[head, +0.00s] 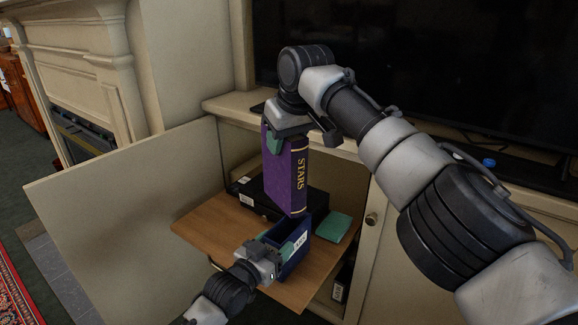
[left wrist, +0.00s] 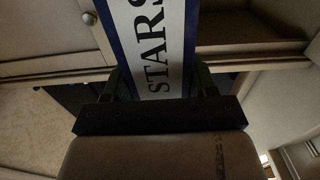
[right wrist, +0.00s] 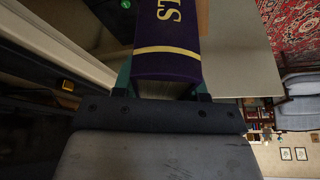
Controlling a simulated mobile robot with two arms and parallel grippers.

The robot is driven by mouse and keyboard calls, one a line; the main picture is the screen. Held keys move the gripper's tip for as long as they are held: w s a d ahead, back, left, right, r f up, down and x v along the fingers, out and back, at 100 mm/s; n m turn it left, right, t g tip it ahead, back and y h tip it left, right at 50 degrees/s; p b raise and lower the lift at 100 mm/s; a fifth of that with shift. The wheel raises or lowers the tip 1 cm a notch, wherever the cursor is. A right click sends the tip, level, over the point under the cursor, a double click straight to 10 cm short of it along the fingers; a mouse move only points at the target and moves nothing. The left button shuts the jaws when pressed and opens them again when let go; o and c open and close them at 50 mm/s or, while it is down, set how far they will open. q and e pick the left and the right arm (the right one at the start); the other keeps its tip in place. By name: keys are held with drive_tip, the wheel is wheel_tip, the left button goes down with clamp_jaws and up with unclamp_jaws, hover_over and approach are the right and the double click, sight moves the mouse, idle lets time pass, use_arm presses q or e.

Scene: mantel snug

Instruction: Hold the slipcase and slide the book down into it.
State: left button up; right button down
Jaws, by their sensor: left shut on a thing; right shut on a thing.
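The purple book (head: 280,180), with a dark spine lettered STARS in gold, hangs upright below my right gripper (head: 287,137). That gripper is shut on its upper end; in the right wrist view the book (right wrist: 166,62) sits between the fingers. The blue slipcase (head: 293,262), with a white STARS label, stands below the book on the wooden shelf. My left gripper (head: 280,252) is shut on it from the front; the slipcase label (left wrist: 153,45) fills the middle of the left wrist view. The book's lower end is at the slipcase's upper edge; I cannot tell whether it is inside.
The wooden shelf (head: 212,236) juts from an open cabinet. A black box (head: 262,207) and a flat green item (head: 334,226) lie on it behind the slipcase. The open cabinet door (head: 120,215) is on the left. A dark screen (head: 420,60) stands above.

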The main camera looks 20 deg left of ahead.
sight(300, 136)
drive_tip(key=shift+w+d+f, duration=0.1)
drive_tip(key=shift+w+f, duration=0.05)
drive_tip(key=shift+f, duration=0.95)
drive_tip(key=shift+w+d+f, duration=0.1)
drive_tip(key=shift+w+f, duration=0.1)
drive_tip(key=shift+f, duration=0.85)
drive_tip(key=shift+w+d+f, duration=0.1)
drive_tip(key=shift+w+f, duration=0.05)
drive_tip(key=shift+f, duration=0.95)
drive_tip(key=shift+f, duration=0.1)
drive_tip(key=shift+f, duration=0.35)
drive_tip(key=c, duration=0.6)
unclamp_jaws()
drive_tip(key=shift+r, duration=0.1)
drive_tip(key=shift+r, duration=0.3)
drive_tip(key=v, duration=1.1)
drive_tip(key=shift+s+d+r, duration=0.1)
drive_tip(key=shift+d+r, duration=0.1)
drive_tip(key=shift+r, duration=0.1)
